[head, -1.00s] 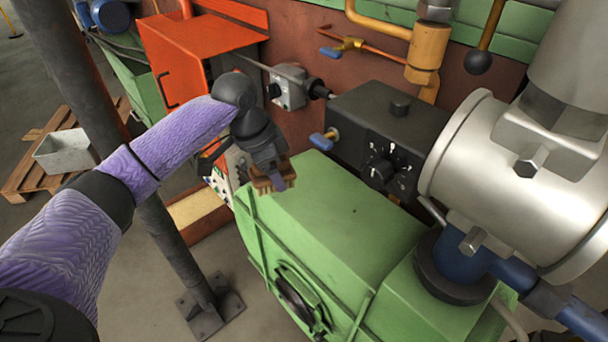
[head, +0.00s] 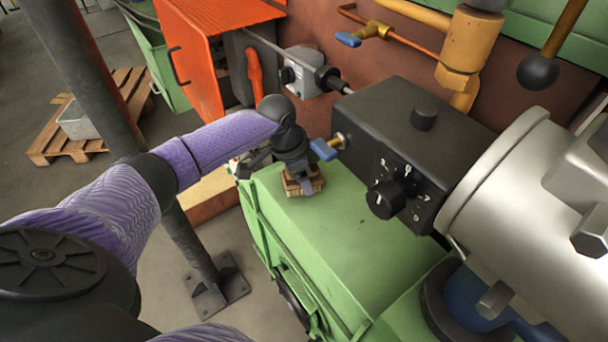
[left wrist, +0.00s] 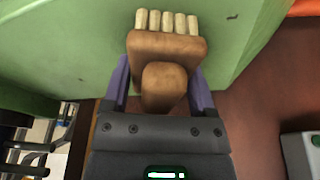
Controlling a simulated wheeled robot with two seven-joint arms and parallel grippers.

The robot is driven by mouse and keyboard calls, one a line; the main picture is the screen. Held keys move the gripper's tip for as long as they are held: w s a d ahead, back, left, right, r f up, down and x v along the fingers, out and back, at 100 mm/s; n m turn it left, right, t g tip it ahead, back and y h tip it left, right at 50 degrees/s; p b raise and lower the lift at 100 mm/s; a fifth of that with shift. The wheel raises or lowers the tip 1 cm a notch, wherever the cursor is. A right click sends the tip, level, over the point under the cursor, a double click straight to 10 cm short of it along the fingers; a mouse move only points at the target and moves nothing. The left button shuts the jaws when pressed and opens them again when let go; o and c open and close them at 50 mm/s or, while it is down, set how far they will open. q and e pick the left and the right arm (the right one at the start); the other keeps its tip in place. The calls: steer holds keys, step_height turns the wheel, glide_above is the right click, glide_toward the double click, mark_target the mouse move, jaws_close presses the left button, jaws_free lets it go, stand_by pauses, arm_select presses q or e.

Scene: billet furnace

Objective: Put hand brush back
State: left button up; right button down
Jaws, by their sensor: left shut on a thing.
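The hand brush (left wrist: 167,50) has a brown wooden body and a row of pale bristle tufts. It is between the purple fingers of my left gripper (left wrist: 160,90), which is shut on it. In the head view the brush (head: 303,187) shows small below my left gripper (head: 300,180), over the top of the green machine housing (head: 330,215). In the left wrist view the bristles are over the green surface; I cannot tell whether they touch it. My right gripper is not in view.
A black control box (head: 415,150) with a numbered dial and a blue-handled valve (head: 325,149) are close to the right of my gripper. A large silver cylinder (head: 530,200) stands at right. A dark post (head: 95,85) stands at left. The green top is mostly clear.

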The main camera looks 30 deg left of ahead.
arm_select(q)
steer(key=o, duration=1.1)
steer(key=shift+r, duration=0.25)
steer(key=p+v, duration=0.1)
steer(key=v, duration=1)
steer(key=shift+p, duration=0.35)
steer(key=shift+a+r, duration=0.1)
steer(key=shift+r, duration=0.15)
steer(key=shift+s, duration=0.1)
